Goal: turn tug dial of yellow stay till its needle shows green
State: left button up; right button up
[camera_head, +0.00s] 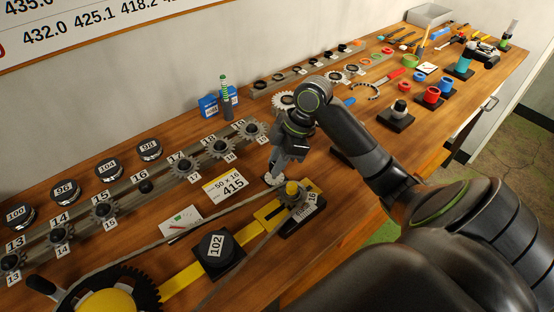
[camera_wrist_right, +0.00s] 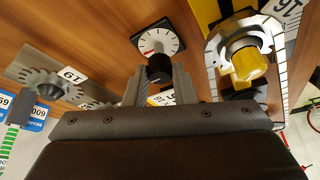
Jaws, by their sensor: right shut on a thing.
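The yellow stay (camera_head: 240,236) is a long flat bar on the bench, with a yellow-capped post (camera_head: 292,188) at its far end. The cap also shows in the right wrist view (camera_wrist_right: 246,64). Beside it is the tug dial (camera_wrist_right: 160,35), a white round face on a black square plate. A small red mark shows at the face's lower left; I cannot make out the needle clearly, and no green is visible there. My right gripper (camera_head: 276,174) is shut on the dial's black knob (camera_wrist_right: 159,70), which sits between its fingers (camera_wrist_right: 159,82). My left gripper is out of view.
A chain runs along the stay to a large toothed wheel (camera_head: 110,298) at the lower left. A black block marked 102 (camera_head: 214,246) sits on the stay. A card marked 415 (camera_head: 226,184) lies nearby.

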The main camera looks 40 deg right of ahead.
jog(key=shift+s+r+m+p, duration=0.1)
jog(key=shift+r+m+p, duration=0.1)
jog(key=shift+m+p, duration=0.7)
jog(key=m+p, duration=0.1)
jog(key=p, duration=0.1)
jog(key=m+t+h+p, duration=0.1)
jog(key=m+p, duration=0.1)
jog(key=shift+s+a+t+p, duration=0.1)
jog(key=shift+a+t+p, duration=0.05)
jog(key=shift+t+p, duration=0.2)
jog(key=shift+f+m+t+h+p, duration=0.2)
jog(key=shift+m+h+p, duration=0.3)
jog(key=shift+m+p, duration=1)
jog(key=o, duration=1)
jog(key=shift+r, duration=0.15)
jog(key=v, duration=1.7)
jog(key=shift+s+a+p, duration=0.1)
jog(key=shift+s+p, duration=0.05)
jog(key=shift+p, duration=0.25)
